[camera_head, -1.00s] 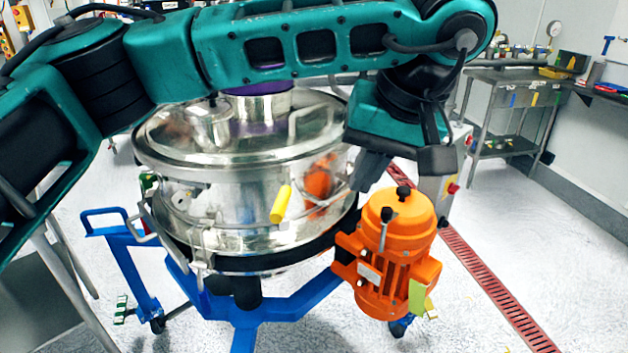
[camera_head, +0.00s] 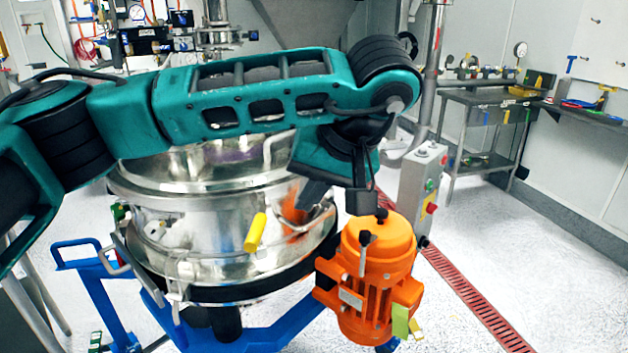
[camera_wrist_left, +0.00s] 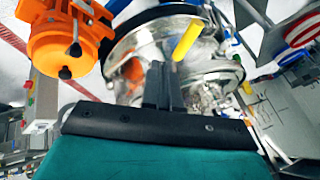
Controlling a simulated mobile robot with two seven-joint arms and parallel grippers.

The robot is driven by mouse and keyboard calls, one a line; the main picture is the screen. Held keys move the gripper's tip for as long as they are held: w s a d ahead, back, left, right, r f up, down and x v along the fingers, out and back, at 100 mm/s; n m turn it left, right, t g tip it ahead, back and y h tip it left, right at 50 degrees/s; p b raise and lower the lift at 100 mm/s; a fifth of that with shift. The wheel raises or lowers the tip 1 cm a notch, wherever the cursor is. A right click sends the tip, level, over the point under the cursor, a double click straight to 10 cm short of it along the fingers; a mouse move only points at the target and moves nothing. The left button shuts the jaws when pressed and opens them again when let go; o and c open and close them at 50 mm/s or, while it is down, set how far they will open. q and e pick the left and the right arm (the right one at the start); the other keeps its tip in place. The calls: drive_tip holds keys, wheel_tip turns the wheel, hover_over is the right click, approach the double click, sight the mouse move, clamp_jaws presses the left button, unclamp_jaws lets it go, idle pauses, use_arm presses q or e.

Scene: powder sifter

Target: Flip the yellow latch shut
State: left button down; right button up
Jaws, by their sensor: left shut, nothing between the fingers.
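The yellow latch (camera_head: 255,233) is a short yellow handle on the front wall of the steel sifter drum (camera_head: 195,220). It stands tilted, its lower end leaning out to the left. In the left wrist view the latch (camera_wrist_left: 187,40) lies just beyond my fingertips and slightly right of them. My left gripper (camera_head: 312,200) is shut and empty, right of the latch and above the orange motor. It also shows in the wrist view (camera_wrist_left: 165,75), with its fingers together. The gap between fingers and latch is hard to judge. My right gripper is not in view.
The orange motor (camera_head: 375,265) stands just below my left gripper. A grey control box (camera_head: 422,185) is behind it. The blue frame (camera_head: 255,335) carries the drum. A steel side table (camera_head: 480,110) stands at the back right, with open floor before it.

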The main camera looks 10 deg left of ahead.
sight(258, 221)
use_arm(q)
drive_tip(key=w+a+f, duration=0.1)
drive_tip(key=a+f, duration=0.4)
drive_tip(key=shift+w+a+f, duration=0.15)
drive_tip(key=shift+a, duration=0.1)
idle(0.3)
